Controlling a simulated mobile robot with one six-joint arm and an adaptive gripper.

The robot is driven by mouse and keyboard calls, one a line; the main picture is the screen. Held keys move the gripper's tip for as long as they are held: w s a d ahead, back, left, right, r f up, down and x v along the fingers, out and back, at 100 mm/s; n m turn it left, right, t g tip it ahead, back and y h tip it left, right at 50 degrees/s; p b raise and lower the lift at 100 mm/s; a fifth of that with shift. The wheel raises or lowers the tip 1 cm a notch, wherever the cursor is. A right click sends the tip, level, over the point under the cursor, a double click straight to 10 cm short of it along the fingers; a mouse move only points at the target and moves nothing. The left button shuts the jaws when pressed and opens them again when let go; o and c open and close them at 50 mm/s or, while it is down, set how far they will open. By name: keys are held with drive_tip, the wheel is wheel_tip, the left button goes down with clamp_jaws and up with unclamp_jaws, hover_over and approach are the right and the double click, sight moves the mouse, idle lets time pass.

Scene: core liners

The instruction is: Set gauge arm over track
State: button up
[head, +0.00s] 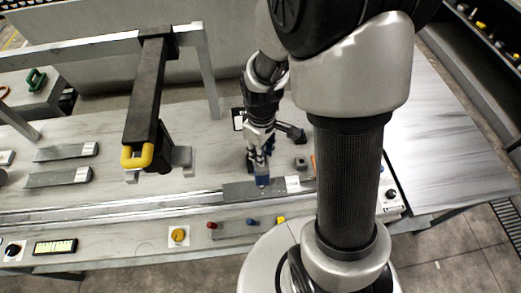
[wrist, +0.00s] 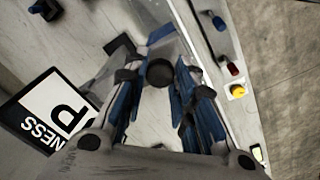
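The gauge arm (head: 147,95) is a long black beam with a yellow handle (head: 137,157) at its near end. It reaches out over the table, left of my gripper. The track (head: 100,211) is a pale rail running along the table's front. My gripper (head: 262,179) points down just behind the track, over a grey strip (head: 238,190) with a white end. In the wrist view, its blue and black fingers (wrist: 155,62) stand apart. A dark round piece (wrist: 160,73) shows between them; I cannot tell what it is. My gripper is well away from the yellow handle.
Two grey strips (head: 58,178) lie on the left of the table. A yellow button (head: 179,235) and small coloured knobs (head: 251,222) line the front panel. A black-and-white sign (wrist: 48,112) lies beside my gripper. A grey frame post (head: 210,75) stands behind the gauge arm.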

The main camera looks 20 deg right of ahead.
drive_tip(key=o, duration=0.5)
drive_tip(key=shift+d, duration=0.1)
drive_tip(key=shift+r, duration=0.1)
wheel_tip(320, 180, up, 12)
idle(0.4)
drive_tip(key=shift+s, duration=0.1)
drive_tip(key=s+a+m+t+b, duration=0.3)
drive_tip(key=s+m+b, duration=0.3)
drive_tip(key=s+b, duration=0.3)
drive_tip(key=s+t, duration=0.1)
drive_tip(key=s, duration=0.3)
drive_tip(key=shift+s+t+b, duration=0.3)
drive_tip(key=shift+s+b, duration=0.05)
drive_tip(key=shift+b, duration=0.05)
